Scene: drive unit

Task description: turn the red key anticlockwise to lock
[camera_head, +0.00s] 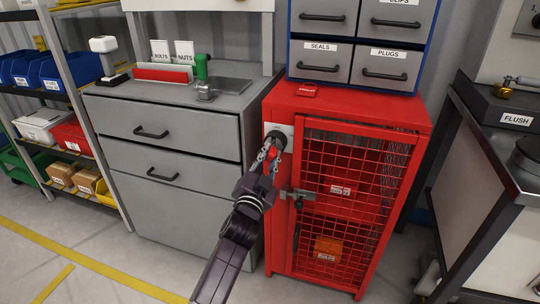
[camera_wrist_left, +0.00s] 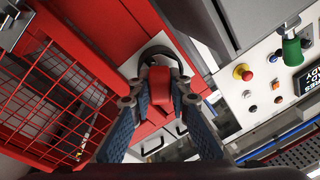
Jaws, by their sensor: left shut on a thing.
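The red key (camera_wrist_left: 160,90) sits in a round dark lock (camera_wrist_left: 158,53) on a light plate at the upper left corner of the red cabinet (camera_head: 345,105). My left gripper (camera_head: 270,158) reaches up to this lock from below in the head view and covers part of it. In the left wrist view, the two blue fingers of my left gripper (camera_wrist_left: 158,98) are shut on the key's red head, one on each side. The key's shaft is hidden behind its head. My right gripper is not in view.
The cabinet's mesh door (camera_head: 345,170) with a grey latch (camera_head: 298,194) is right of my left arm. A grey drawer unit (camera_head: 175,130) stands at left. A blue-framed drawer block (camera_head: 365,40) sits on top. A workbench (camera_head: 500,165) stands at far right.

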